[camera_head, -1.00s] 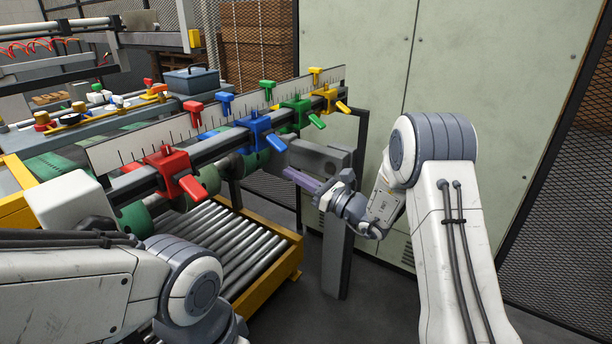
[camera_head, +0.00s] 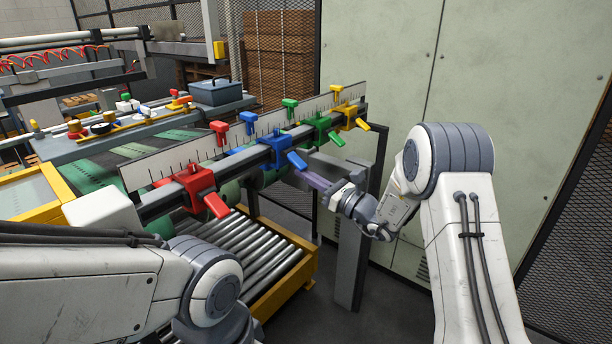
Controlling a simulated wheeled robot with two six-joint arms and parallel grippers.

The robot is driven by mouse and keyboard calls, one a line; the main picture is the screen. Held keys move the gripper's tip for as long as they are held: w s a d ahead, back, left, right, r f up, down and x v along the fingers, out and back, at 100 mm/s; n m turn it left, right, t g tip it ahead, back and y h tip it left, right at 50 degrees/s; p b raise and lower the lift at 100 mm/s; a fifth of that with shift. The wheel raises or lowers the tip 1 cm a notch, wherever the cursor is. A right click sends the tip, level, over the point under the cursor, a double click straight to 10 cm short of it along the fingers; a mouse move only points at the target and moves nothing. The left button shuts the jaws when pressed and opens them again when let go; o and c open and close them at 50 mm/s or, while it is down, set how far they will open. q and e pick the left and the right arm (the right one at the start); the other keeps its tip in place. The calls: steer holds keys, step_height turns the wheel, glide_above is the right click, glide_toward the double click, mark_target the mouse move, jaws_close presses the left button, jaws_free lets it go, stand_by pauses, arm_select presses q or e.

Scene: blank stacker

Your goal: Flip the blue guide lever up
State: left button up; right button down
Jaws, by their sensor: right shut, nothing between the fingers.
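The blue guide (camera_head: 275,151) is clamped on the grey rail between the red and green guides. Its blue lever (camera_head: 297,160) slants down to the right, toward the robot's side. My right gripper (camera_head: 301,175) is shut and empty, with its purple-grey fingers pointing left just below the lever's lower end. I cannot tell whether the fingers touch the lever. My left arm comes in at the lower left, and its gripper is out of view.
The red guide (camera_head: 192,185), green guide (camera_head: 317,130) and yellow guide (camera_head: 346,113) share the rail (camera_head: 229,166), their levers also slanting down. A roller conveyor (camera_head: 250,245) lies below. A grey post (camera_head: 349,265) stands below my right gripper.

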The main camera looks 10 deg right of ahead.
steer(key=shift+s+d+r+p, duration=0.15)
steer(key=shift+r+p, duration=0.15)
steer(key=shift+p, duration=0.15)
steer(key=shift+g+h, duration=0.3)
steer(key=g+h+p, duration=0.6)
steer(key=p, duration=0.9)
glide_toward(299, 160)
steer(key=x, duration=0.5)
steer(key=shift+p, duration=0.45)
steer(key=shift+r, duration=0.25)
steer(key=shift+w+a+r, duration=0.25)
steer(key=shift+w+r, duration=0.05)
steer(key=shift+r, duration=0.2)
